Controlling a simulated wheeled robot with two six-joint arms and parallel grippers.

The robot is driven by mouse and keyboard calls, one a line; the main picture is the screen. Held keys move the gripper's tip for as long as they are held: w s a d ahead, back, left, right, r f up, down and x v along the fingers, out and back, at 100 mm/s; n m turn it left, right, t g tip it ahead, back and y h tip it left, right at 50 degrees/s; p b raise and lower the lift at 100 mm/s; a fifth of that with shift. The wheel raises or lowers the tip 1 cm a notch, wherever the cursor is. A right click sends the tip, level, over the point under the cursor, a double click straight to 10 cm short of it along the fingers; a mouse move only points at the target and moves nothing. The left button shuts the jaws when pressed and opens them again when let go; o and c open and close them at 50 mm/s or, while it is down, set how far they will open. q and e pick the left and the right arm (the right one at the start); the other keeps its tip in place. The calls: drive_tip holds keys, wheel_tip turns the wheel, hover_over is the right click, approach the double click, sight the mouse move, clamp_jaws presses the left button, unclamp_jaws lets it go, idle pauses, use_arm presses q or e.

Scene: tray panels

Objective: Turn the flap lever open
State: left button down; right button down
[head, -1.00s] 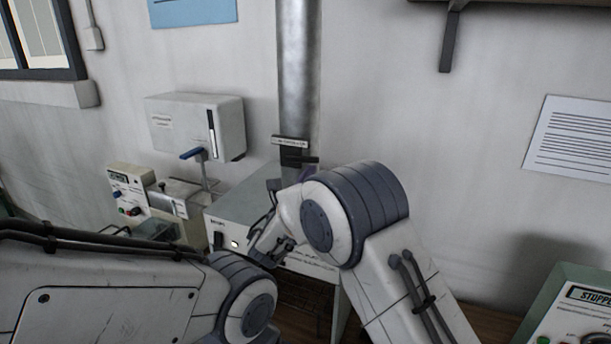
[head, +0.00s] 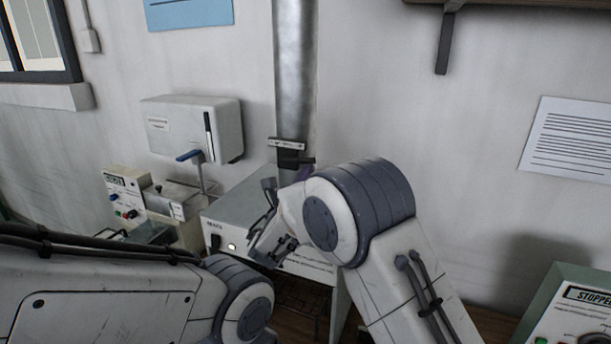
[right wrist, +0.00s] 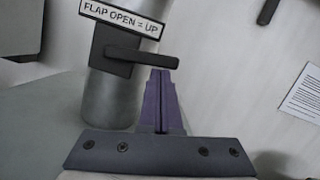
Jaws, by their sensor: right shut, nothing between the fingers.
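The flap lever (head: 300,161) is a dark bar on the metal pipe (head: 295,75). It points right, roughly level, below a small label plate (head: 287,143). In the right wrist view the lever (right wrist: 143,57) sits on a dark mount under the label plate (right wrist: 122,19), which reads "FLAP OPEN = UP". My right gripper (right wrist: 161,76) has its purple fingers shut together and empty. Their tips appear just below the lever's free right end; I cannot tell whether they touch it. In the head view my right arm hides most of this gripper. My left gripper is out of view.
A grey-white box (head: 240,205) with a lit lamp stands at the pipe's foot. A green panel (head: 570,310) stands at right.

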sight(304, 158)
drive_tip(key=shift+d+r+n+y, duration=0.1)
drive_tip(key=shift+r+n+y, duration=0.65)
drive_tip(key=shift+n, duration=0.75)
drive_tip(key=n, duration=0.1)
drive_tip(key=r+n, duration=0.1)
drive_tip(key=shift+r+n+y+p, duration=0.25)
drive_tip(key=shift+r+n+p, duration=0.05)
drive_tip(key=shift+n, duration=0.1)
drive_tip(key=shift+a+r+n, duration=0.2)
drive_tip(key=shift+r+n, duration=0.05)
drive_tip(key=shift+n, duration=0.45)
drive_tip(key=shift+w+a+r, duration=0.1)
drive_tip(key=shift+r, duration=0.1)
drive_tip(key=shift+r+b, duration=0.2)
drive_tip(key=shift+b, duration=0.15)
